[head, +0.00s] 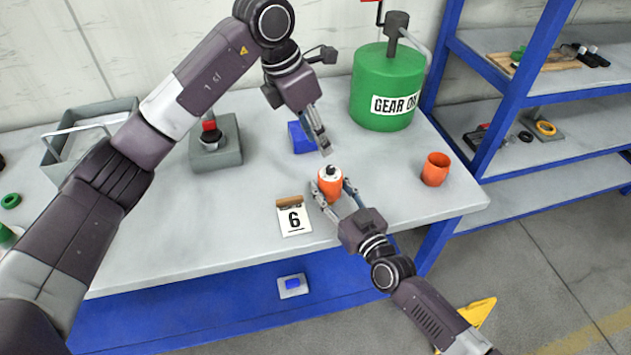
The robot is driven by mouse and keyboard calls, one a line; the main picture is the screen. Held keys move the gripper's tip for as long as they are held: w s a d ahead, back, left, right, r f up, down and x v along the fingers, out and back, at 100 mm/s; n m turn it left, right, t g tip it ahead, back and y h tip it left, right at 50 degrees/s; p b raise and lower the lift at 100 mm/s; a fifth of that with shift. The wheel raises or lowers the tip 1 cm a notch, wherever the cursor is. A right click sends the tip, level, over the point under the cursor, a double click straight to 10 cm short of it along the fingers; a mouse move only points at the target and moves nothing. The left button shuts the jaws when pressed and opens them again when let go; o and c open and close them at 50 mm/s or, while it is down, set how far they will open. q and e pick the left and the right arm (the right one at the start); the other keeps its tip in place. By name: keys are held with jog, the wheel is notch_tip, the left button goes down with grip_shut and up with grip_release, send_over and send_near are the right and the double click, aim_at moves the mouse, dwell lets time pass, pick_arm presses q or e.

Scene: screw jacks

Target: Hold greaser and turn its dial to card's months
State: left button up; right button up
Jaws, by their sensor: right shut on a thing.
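The greaser (329,187) is an orange, rounded can with a pale top and a small dark part at its centre. It stands upright on the grey workbench or just above it; I cannot tell which. My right gripper (330,190) is shut on the greaser's body, one finger on each side. My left gripper (323,148) points down just above and behind the greaser's top. Its fingers are seen edge-on, so their gap is unclear. The card (294,219), white with a brown top and a black 6, is left of the greaser. The dial's marks are too small to read.
A green gear oil drum (385,88) stands behind. An orange cup (435,169) is to the right, a blue block (300,137) behind the greaser. A grey box with a red-and-black knob (216,148) and a grey tray (60,170) are left. Blue shelving (505,100) stands right.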

aim_at(331, 167)
pick_arm(q)
jog(key=w+d+r+n+g+y, duration=0.1)
jog(key=d+r+n+y, duration=0.1)
jog(key=n, duration=0.9)
jog(key=w+d+r+n+y, duration=0.1)
jog(key=n, duration=1.1)
notch_tip(331, 167, down, 12)
jog(key=shift+s+r, duration=0.1)
grip_shut()
